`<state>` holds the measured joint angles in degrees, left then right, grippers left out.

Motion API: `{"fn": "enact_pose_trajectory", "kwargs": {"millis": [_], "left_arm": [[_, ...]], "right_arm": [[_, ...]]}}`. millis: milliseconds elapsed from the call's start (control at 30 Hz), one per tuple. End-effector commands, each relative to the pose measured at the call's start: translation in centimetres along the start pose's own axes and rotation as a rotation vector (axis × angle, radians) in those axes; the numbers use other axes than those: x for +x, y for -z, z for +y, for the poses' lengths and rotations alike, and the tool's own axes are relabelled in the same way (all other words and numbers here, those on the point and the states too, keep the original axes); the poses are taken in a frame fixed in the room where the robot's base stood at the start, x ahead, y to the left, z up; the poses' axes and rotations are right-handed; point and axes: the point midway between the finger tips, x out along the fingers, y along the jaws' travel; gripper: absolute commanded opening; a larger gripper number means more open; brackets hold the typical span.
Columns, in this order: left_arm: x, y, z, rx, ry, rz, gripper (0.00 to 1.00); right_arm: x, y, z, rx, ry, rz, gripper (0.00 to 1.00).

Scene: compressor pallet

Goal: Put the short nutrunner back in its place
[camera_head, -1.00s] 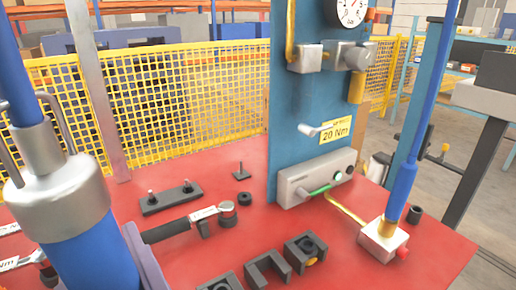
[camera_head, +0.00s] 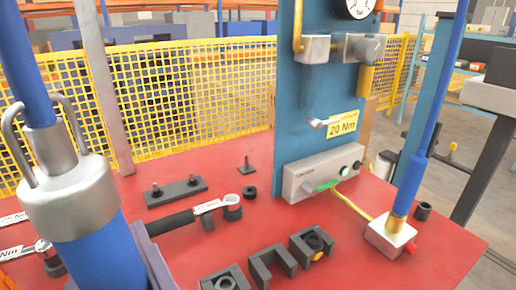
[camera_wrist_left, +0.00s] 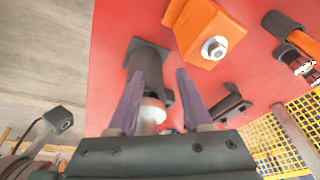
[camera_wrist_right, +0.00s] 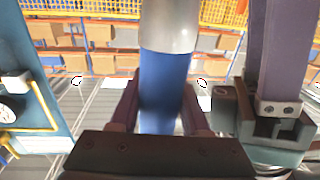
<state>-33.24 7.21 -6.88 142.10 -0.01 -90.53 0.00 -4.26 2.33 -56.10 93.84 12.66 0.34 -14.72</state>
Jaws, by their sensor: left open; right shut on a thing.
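The short nutrunner has a blue body (camera_head: 101,262) and a silver collar with a wire loop. It fills the left foreground of the head view, upright, above the table. My right gripper (camera_wrist_right: 161,112) is shut on the blue body, with the silver part above the jaws. A purple finger edge shows beside the tool in the head view. My left gripper (camera_wrist_left: 157,92) is open over the table. A pale round end of a dark cylinder (camera_wrist_left: 147,64) shows between or behind its fingers; I cannot tell which.
A torque wrench (camera_head: 180,221) and a black two-pin rack (camera_head: 176,191) lie on the red table (camera_head: 340,222). Dark U-shaped blocks (camera_head: 272,267) stand in front. A blue panel (camera_head: 315,110), grey control box (camera_head: 318,175) and silver block (camera_head: 391,236) stand right. An orange bracket (camera_wrist_left: 200,25) is near my left gripper.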

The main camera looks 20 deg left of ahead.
Motion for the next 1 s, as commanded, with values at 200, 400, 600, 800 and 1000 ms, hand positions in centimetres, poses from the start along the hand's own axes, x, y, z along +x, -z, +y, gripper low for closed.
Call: {"fn": "enact_pose_trajectory", "kwargs": {"millis": [200, 400, 600, 800, 1000], "left_arm": [[0.3, -0.1, 0.0, 0.0, 0.0, 0.0, 0.5], [0.6, -0.2, 0.1, -0.004, -0.003, 0.001, 0.5], [0.9, -0.2, 0.3, -0.009, -0.008, 0.002, 0.5], [1.2, -0.3, 0.3, -0.01, -0.008, 0.001, 0.5], [1.4, -0.4, 0.3, -0.009, -0.008, 0.001, 0.5]], "right_arm": [[0.1, -0.1, 0.0, 0.0, -0.001, 0.01, 0.0], [0.1, -0.5, 0.0, 0.0, -0.001, 0.01, 0.0], [0.1, -0.8, 0.0, 0.0, -0.001, 0.01, 0.0], [0.1, -1.1, 0.0, 0.0, -0.001, 0.009, 0.0], [0.1, -1.5, 0.0, 0.0, -0.001, 0.009, 0.0]]}}
